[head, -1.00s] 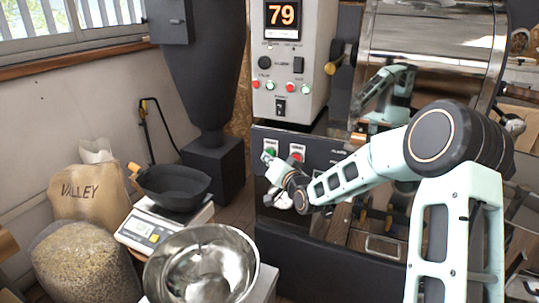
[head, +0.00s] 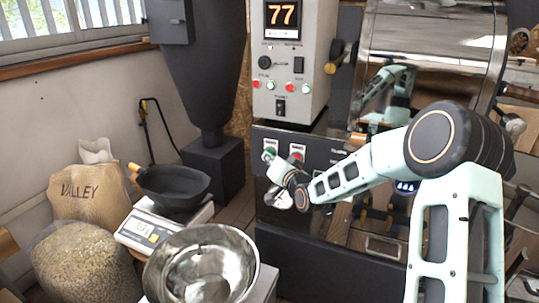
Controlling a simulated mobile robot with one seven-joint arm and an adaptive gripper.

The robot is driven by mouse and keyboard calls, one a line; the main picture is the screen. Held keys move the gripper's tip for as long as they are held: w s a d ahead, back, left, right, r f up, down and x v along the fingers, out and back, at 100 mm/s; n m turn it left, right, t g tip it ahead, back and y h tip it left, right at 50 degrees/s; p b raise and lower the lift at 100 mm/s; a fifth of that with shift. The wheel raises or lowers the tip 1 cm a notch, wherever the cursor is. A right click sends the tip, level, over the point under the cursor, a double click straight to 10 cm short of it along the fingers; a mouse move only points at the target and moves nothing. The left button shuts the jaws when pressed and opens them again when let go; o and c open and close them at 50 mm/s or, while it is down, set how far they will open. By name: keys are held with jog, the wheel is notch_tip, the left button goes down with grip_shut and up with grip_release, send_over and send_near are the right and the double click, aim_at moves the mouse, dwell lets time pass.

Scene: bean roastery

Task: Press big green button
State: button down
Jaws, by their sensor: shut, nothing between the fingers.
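The big green button (head: 270,151) is on the dark front panel below the grey control box, to the left of a red button (head: 297,152). My gripper (head: 269,158) is shut and empty, in front of the green button's white plate, and covers part of it. A bit of green still shows at the fingertips. The tips look to be at or very near the button; I cannot tell from this view whether they touch it.
The control box (head: 318,62) above has small red and green buttons and a display reading 77. A steel bowl (head: 250,262), a scale (head: 140,229) with a black pan (head: 175,187), and bean sacks (head: 75,192) stand at the left.

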jog(key=shift+s+a, duration=0.2)
jog(key=shift+s, duration=0.5)
jog(key=shift+s+a+b, duration=0.2)
jog(key=shift+s+a, duration=0.1)
jog(key=shift+s, duration=0.5)
jog(key=shift+s+a+b, duration=0.25)
jog(key=shift+s+a, duration=0.05)
jog(key=shift+s, duration=0.45)
jog(key=shift+s+a+b, duration=0.2)
jog(key=shift+s+a, duration=0.1)
jog(key=shift+s, duration=0.5)
